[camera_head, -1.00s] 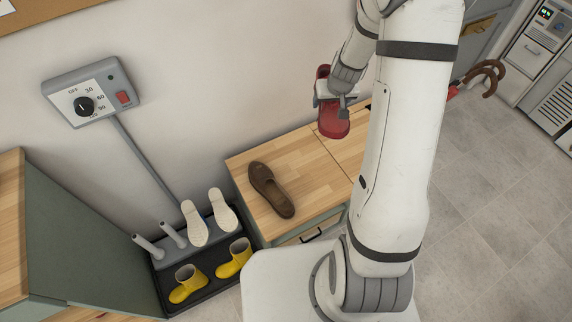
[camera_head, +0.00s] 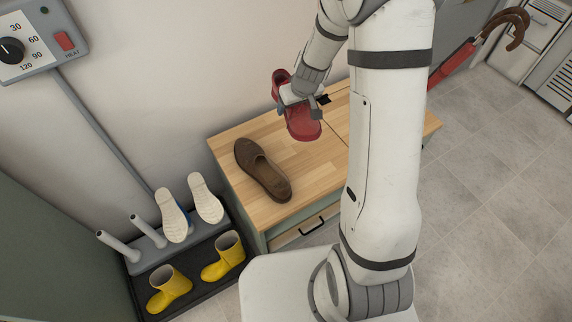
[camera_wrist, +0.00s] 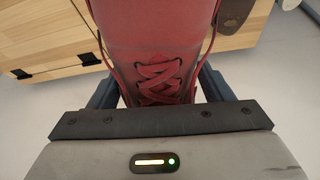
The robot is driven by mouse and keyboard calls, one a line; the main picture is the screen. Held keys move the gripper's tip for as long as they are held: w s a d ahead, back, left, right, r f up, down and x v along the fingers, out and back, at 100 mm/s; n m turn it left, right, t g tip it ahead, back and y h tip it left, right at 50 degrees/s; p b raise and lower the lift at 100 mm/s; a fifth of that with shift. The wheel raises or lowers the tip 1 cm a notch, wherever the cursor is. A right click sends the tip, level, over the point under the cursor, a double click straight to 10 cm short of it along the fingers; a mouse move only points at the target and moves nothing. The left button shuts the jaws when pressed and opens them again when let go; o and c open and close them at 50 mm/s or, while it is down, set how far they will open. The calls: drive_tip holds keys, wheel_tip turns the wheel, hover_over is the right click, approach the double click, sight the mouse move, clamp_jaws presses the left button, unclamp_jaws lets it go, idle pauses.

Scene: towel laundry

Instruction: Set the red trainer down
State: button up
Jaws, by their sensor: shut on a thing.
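The red trainer (camera_head: 302,122) is in my gripper (camera_head: 300,97), over the wooden top of the bench (camera_head: 309,166) in the head view. Its toe points toward the front of the bench. I cannot tell whether its sole touches the wood. In the wrist view the trainer (camera_wrist: 160,40) fills the middle, laces up, between the two dark fingers of my gripper (camera_wrist: 160,95). The gripper is shut on it. My arm hides part of the bench's right side.
A brown slip-on shoe (camera_head: 262,170) lies on the bench, left of the trainer. A dryer rack (camera_head: 150,262) with white-soled shoes (camera_head: 172,215) on pegs and yellow boots (camera_head: 170,288) stands to the left. A red umbrella (camera_head: 452,67) is at the right. Bare wood shows around the trainer.

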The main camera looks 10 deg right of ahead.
drive_tip(key=n+b, duration=0.1)
drive_tip(key=b, duration=0.5)
hover_over(282, 148)
drive_tip(key=s, duration=0.2)
wheel_tip(282, 148, down, 8)
drive_tip(key=f+b, duration=0.2)
drive_tip(key=f, duration=0.1)
drive_tip(key=f+b, duration=0.2)
drive_tip(key=f, duration=0.1)
drive_tip(key=f+b, duration=0.2)
drive_tip(key=f, duration=0.2)
drive_tip(key=shift+w+d, duration=0.1)
drive_tip(key=shift+d, duration=0.2)
drive_tip(key=shift+b, duration=0.3)
drive_tip(key=shift+f+y, duration=0.1)
drive_tip(key=shift+y, duration=0.2)
drive_tip(key=o, duration=0.8)
drive_tip(key=shift+o, duration=0.2)
